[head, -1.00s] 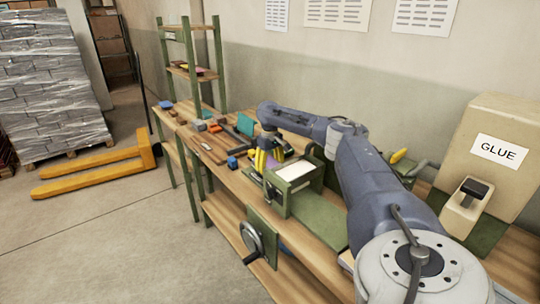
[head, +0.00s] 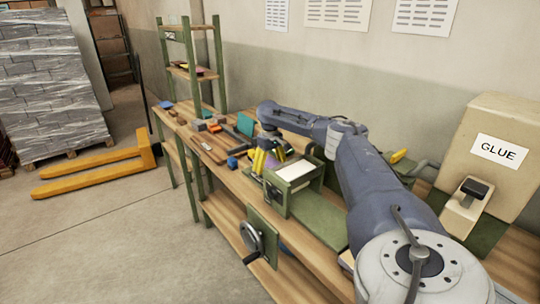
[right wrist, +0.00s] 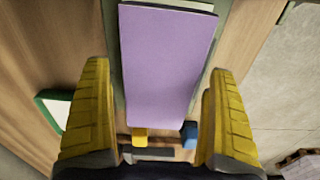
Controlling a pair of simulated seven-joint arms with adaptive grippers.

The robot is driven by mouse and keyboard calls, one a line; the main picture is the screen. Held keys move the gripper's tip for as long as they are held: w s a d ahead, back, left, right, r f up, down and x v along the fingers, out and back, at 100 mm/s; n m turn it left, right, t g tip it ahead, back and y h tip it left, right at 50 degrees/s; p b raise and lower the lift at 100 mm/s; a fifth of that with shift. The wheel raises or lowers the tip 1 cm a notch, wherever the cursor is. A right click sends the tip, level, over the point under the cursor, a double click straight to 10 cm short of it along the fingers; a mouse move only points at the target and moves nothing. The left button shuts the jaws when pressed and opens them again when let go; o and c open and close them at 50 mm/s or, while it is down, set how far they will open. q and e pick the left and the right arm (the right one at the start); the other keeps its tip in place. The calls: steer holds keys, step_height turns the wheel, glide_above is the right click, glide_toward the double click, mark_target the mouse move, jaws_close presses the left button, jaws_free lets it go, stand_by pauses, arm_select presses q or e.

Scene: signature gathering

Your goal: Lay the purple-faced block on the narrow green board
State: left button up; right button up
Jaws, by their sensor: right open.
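The purple-faced block (right wrist: 165,65) lies with its purple face up between my right gripper's fingers in the right wrist view. Greenish strips of the narrow green board (right wrist: 113,65) seem to show along its sides, under it; contact between them cannot be made out. My right gripper (right wrist: 160,115) is open, its yellow fingers on either side of the block with gaps. In the head view my right gripper (head: 265,160) is over the bench beside the green press. My left gripper is not in view.
A glue dispenser (head: 495,150) stands at the right.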

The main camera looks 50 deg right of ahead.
mark_target(270, 164)
step_height(270, 164, up, 12)
stand_by(0.6)
